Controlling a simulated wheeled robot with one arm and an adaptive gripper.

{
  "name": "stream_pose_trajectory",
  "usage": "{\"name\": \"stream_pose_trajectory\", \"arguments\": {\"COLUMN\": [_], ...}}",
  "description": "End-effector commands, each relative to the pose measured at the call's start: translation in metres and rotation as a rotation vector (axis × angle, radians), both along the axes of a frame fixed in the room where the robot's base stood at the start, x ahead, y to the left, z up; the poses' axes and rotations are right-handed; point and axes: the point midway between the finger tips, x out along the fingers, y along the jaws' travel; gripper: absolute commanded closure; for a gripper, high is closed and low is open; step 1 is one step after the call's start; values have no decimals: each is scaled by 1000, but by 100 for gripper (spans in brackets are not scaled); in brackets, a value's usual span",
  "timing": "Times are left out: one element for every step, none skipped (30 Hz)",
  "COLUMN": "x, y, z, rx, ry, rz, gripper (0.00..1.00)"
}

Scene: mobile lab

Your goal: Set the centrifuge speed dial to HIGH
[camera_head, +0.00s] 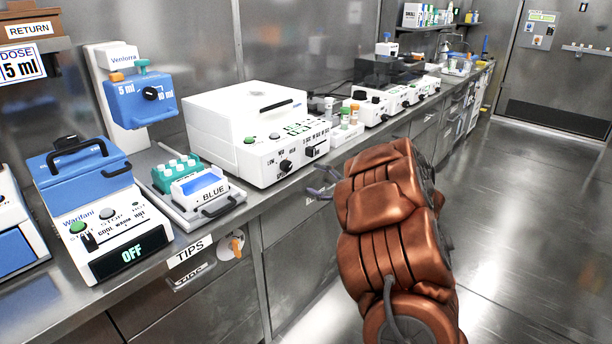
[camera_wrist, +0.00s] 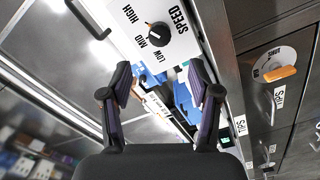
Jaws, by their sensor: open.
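The centrifuge appears to be the large white machine with a black lid handle (camera_head: 235,125) at the middle of the counter. Its black speed dial (camera_head: 286,166) is low on the front panel. In the wrist view the dial (camera_wrist: 158,34) is beyond my fingertips, with the words SPEED, LOW, MID and HIGH around it. My gripper (camera_head: 324,183) is open and empty, in front of and to the right of the panel, apart from the dial. Its fingers (camera_wrist: 160,72) frame the lower dial area.
A blue-and-white heater reading OFF (camera_head: 125,252) and a tray with a BLUE box (camera_head: 236,190) stand left of the centrifuge. Small vials (camera_head: 346,117) and white devices (camera_head: 370,105) stand to its right. An orange drawer knob (camera_head: 236,246) sticks out below the counter. The floor at right is clear.

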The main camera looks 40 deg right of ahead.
Motion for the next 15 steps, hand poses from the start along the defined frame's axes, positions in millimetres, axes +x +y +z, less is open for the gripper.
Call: {"name": "stream_pose_trajectory", "arguments": {"x": [-5, -8, -11, -12, -14, -15, -16, -16, -17, -17, -17, -17, -17, -17, -16], "y": [-2, -2, -2, -3, -3, -4, -4, -4, -4, -4, -4, -3, -4, -3, -3], "z": [0, 1, 1, 1, 1, 1, 0, 0, 0, 0, 0, 0, 0, 0, 0], "rx": [-1, -1, -1, -1, 0, 0, 0, 0, 0, 0, 0, 0, 0, 0, 0], "ry": [0, 0, -1, -1, -1, -1, 0, 0, 0, 0, 0, 0, 0, 0, 0], "rz": [-1, 0, 0, 0, 0, 0, 0, 0, 0, 0, 0, 0, 0, 0, 1], "gripper": [38, 38, 38, 38, 38, 38, 38, 38, 38, 38, 38, 38, 38, 38, 38]}}
